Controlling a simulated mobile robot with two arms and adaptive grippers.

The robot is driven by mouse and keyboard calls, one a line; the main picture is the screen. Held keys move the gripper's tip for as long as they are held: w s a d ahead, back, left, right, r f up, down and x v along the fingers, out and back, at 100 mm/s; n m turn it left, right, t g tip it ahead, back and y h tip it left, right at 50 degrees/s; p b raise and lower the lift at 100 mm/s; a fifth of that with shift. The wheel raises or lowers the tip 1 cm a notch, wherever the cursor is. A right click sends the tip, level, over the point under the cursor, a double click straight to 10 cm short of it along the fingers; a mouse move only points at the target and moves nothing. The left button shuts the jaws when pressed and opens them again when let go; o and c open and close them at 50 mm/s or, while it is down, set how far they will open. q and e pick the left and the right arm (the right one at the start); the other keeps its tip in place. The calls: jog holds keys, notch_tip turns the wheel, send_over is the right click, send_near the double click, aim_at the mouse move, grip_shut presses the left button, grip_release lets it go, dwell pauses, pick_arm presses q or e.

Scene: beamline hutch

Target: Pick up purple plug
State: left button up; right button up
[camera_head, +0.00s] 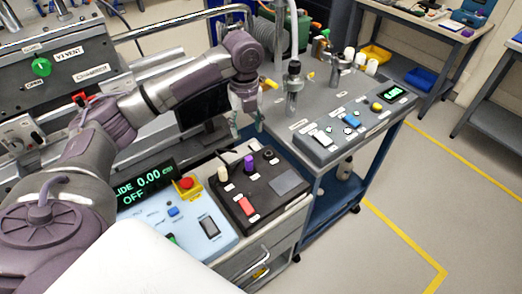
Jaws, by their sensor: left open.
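The purple plug (249,163) stands upright on the black control panel (284,203), in the middle of the camera_head view. A cream-coloured knob or plug (223,173) stands to its left and a black knob (268,154) to its right. My left gripper (247,128) points downward, open and with nothing visible between its fingers. In the picture it is just above the purple plug and apart from it; the exact depth gap is hard to judge. My right gripper is not in view.
A light blue panel (190,236) with a red emergency button (187,183) lies left of the black panel. Open floor lies at right.

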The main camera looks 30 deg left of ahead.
aim_at(249, 159)
pick_arm(q)
jog(key=s+f, duration=0.2)
jog(key=f, duration=0.1)
jog(key=shift+f, duration=0.15)
notch_tip(249, 159, down, 3)
jog(key=shift+r+p, duration=0.1)
jog(key=shift+p, duration=0.25)
jog(key=f, duration=0.2)
jog(key=f+p, duration=0.1)
jog(key=shift+w+d, duration=0.25)
jog(key=shift+d, duration=0.15)
notch_tip(249, 159, down, 3)
jog(key=shift+w+d+f, duration=0.1)
jog(key=shift+d+f, duration=0.05)
jog(key=shift+f, duration=0.2)
jog(key=c, duration=0.8)
grip_shut()
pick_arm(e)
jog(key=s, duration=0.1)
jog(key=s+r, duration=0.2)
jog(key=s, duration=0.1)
